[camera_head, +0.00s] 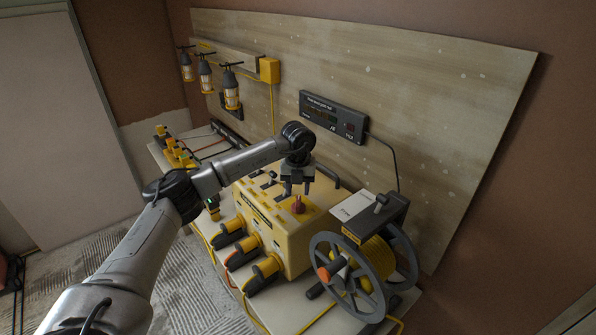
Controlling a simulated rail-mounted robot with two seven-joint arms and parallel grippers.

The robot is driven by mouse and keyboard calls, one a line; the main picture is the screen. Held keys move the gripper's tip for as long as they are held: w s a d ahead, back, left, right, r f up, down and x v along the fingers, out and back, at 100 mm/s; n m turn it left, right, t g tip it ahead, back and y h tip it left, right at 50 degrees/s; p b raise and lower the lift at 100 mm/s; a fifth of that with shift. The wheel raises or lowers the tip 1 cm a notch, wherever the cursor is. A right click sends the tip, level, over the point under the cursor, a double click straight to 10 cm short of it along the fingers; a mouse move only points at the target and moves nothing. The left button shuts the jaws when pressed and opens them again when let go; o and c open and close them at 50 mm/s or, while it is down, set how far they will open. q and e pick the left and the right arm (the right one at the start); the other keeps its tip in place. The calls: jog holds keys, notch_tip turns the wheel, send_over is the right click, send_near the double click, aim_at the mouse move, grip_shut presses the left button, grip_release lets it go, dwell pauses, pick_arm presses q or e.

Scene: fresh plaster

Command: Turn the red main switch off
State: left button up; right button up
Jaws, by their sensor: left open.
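The red main switch (298,205) is a small red knob on the top face of the yellow power box (263,238), near its right end. My left gripper (297,193) points down just above and beside the red switch. Its two fingers are apart, with nothing seen between them. Whether a finger touches the switch cannot be told from this view. My right gripper is not in the view.
A cable reel (362,278) with yellow cable stands right of the box. A dark display unit (333,117) is on the wooden board (440,110) behind. Several hanging lanterns (231,92) are at the back left. Plugs (263,272) stick out of the box's front.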

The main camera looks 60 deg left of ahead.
aim_at(298, 202)
pick_arm(q)
notch_tip(298, 202, up, 8)
jog(key=b, duration=0.1)
jog(key=shift+r, duration=0.2)
dwell(0.7)
